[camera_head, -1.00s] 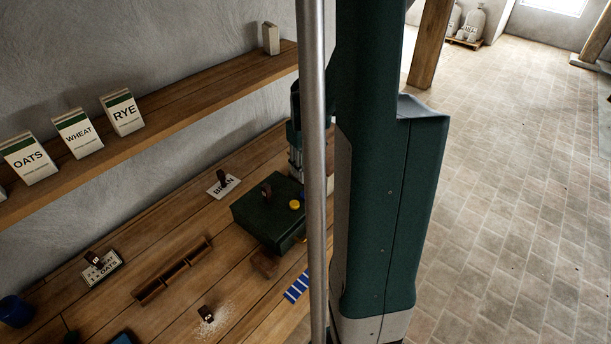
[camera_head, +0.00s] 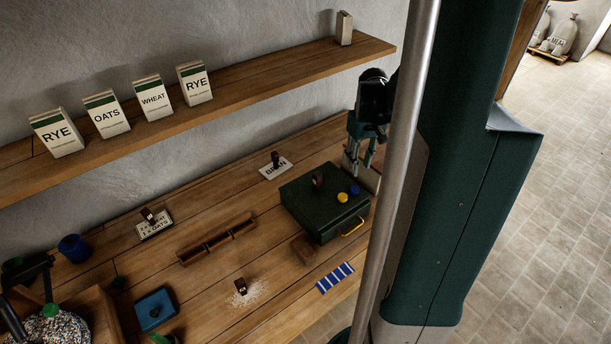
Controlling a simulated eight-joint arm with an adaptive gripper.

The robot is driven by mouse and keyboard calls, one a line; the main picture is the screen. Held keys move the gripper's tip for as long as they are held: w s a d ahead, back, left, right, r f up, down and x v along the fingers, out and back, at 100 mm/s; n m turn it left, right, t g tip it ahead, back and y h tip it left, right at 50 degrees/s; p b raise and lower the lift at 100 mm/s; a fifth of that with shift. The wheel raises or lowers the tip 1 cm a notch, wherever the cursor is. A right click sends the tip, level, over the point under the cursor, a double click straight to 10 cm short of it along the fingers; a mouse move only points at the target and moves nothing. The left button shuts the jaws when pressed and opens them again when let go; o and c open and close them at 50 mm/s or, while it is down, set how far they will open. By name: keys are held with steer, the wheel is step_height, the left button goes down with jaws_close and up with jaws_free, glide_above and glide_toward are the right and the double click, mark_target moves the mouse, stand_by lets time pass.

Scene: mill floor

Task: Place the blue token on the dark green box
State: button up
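The dark green box (camera_head: 312,210) stands on the wooden bench, with a yellow handle on its front. The blue token (camera_head: 354,190) appears to lie on the box's lid near its right edge, beside a yellow token (camera_head: 342,197). A dark brown stamp (camera_head: 318,180) also stands on the lid. My gripper (camera_head: 358,173) points down just above and behind the blue token. Its two fingers are apart with nothing visible between them. The grey pole and my arm hide part of the area right of the box.
Beside the box lie a BRAN card (camera_head: 276,170) with a stamp, a brown block (camera_head: 307,249) and a blue-striped strip (camera_head: 335,278). A wooden rack (camera_head: 217,241), blue cup (camera_head: 73,248) and blue pad (camera_head: 155,309) are farther left. A shelf (camera_head: 230,85) with packets runs above.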

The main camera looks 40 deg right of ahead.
steer(key=w+a+r+t, duration=0.1)
steer(key=w+a+r, duration=0.2)
steer(key=a+r, duration=0.6)
steer(key=s+a+r+n+t, duration=0.1)
steer(key=s+a+r+t, duration=0.1)
steer(key=a, duration=0.8)
steer(key=s+a+r+n+t, duration=0.1)
steer(key=s+a+r+t, duration=0.1)
steer(key=a, duration=0.9)
steer(key=s+a+r+n+t, duration=0.1)
steer(key=s+a+r, duration=0.3)
steer(key=a, duration=0.7)
steer(key=shift+s+t, duration=0.4)
steer(key=shift+t, duration=0.2)
